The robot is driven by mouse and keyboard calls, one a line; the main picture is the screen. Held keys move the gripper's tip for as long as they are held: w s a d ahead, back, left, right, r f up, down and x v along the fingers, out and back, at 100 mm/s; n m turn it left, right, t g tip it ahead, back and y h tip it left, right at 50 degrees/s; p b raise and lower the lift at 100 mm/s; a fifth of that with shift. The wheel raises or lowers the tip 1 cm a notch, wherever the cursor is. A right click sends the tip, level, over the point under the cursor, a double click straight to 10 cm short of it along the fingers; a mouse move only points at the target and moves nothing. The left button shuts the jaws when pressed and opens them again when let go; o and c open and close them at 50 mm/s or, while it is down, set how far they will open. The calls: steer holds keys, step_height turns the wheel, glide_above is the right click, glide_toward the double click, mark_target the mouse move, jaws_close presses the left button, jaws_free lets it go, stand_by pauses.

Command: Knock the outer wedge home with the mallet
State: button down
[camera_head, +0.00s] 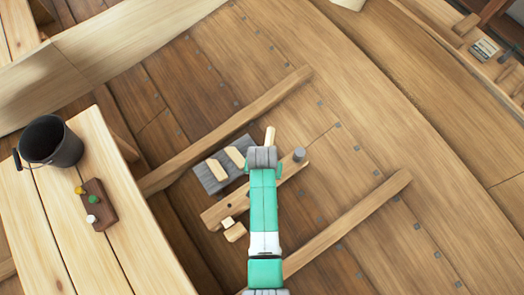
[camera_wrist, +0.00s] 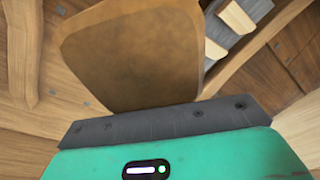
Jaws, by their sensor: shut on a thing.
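My gripper (camera_head: 263,158) is over the wooden clamp bar (camera_head: 214,214) in the head view. A pale wooden piece (camera_head: 270,135), apparently the mallet's handle, sticks out beyond it. In the wrist view a broad brown block (camera_wrist: 130,55), apparently the mallet's head, stands close beyond the dark jaw edge; the jaws' grip itself is hidden. Two pale wedges, one upper (camera_head: 235,156) and one lower (camera_head: 217,169), lie on a grey tray (camera_head: 206,181). Two small pale pieces, one (camera_head: 228,223) and another (camera_head: 235,232), are at the bar's lower-left end. I cannot tell which is the outer wedge.
Two raised ribs, one upper (camera_head: 230,127) and one lower (camera_head: 350,219), flank the clamp bar on the riveted planking (camera_head: 330,135). A grey peg (camera_head: 299,154) stands at the bar's right end. A bench (camera_head: 130,250) at left holds a black bucket (camera_head: 60,150) and a small dark block (camera_head: 100,207) with coloured knobs.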

steer(key=shift+s+d+f+b, duration=0.15)
steer(key=shift+s+f+b, duration=0.05)
steer(key=shift+f+b, duration=0.15)
step_height(320, 180, down, 11)
steer(key=b, duration=0.3)
steer(key=shift+w, duration=0.1)
step_height(320, 180, up, 8)
steer(key=shift+f, duration=0.1)
